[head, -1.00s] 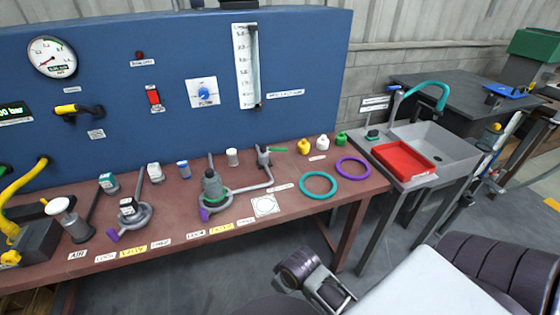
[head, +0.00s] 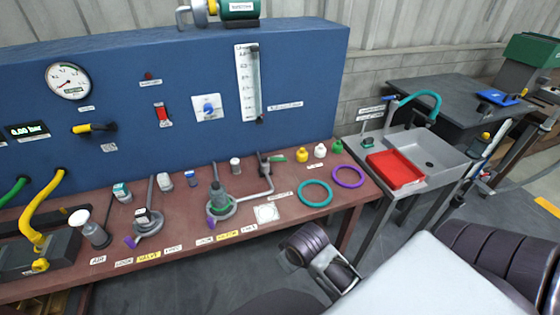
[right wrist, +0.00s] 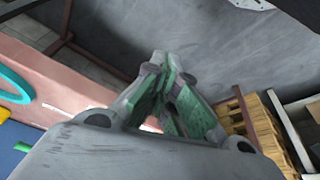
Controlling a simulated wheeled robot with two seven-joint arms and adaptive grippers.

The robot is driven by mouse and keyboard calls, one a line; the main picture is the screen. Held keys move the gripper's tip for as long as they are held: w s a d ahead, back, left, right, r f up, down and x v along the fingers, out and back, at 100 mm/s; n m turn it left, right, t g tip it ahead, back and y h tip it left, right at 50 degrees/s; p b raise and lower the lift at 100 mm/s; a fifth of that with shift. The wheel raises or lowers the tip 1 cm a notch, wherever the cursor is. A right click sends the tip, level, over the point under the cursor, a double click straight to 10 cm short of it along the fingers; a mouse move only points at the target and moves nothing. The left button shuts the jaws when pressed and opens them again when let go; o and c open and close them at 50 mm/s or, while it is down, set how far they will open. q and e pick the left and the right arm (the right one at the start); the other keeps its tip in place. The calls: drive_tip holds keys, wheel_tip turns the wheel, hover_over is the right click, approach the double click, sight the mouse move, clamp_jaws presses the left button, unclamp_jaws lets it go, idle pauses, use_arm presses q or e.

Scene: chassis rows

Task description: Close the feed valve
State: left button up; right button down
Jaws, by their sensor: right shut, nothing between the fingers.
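The small labels are too blurred for me to tell which valve is the feed valve. One valve (head: 95,128) with a yellow-ended lever sits on the blue panel, its lever lying roughly level. My left gripper is not in view.
The reddish bench (head: 290,217) holds a pump-like fitting (head: 219,200), a teal ring (head: 315,193) and a purple ring (head: 348,177). A sink (head: 435,150) with a red tray (head: 395,169) stands right. Open floor lies before the bench. A wooden pallet (right wrist: 255,122) shows in the wrist view.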

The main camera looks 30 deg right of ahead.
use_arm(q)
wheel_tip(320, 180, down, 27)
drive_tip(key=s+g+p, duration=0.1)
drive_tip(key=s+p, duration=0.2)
use_arm(e)
drive_tip(key=w+d+r+n+t+h, duration=0.2)
drive_tip(key=w+d+r+n+t, duration=0.2)
drive_tip(key=w+d+r+t, duration=0.4)
drive_tip(key=w+d+r+n+t+h, duration=0.1)
drive_tip(key=w+d+r+n+t, duration=0.35)
drive_tip(key=w+d, duration=0.65)
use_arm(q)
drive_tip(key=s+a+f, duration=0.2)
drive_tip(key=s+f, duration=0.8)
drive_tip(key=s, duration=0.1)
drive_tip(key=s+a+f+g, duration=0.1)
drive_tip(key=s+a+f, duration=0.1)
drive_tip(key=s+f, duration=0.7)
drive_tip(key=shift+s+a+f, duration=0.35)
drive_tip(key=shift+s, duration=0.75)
use_arm(e)
drive_tip(key=f+n+y, duration=0.1)
drive_tip(key=n+y, duration=0.1)
drive_tip(key=a+f+n+y, duration=0.1)
drive_tip(key=n, duration=0.2)
drive_tip(key=f+n+y, duration=0.2)
drive_tip(key=n, duration=0.1)
drive_tip(key=shift+s+a+f+y, duration=0.1)
drive_tip(key=shift+a+y, duration=0.2)
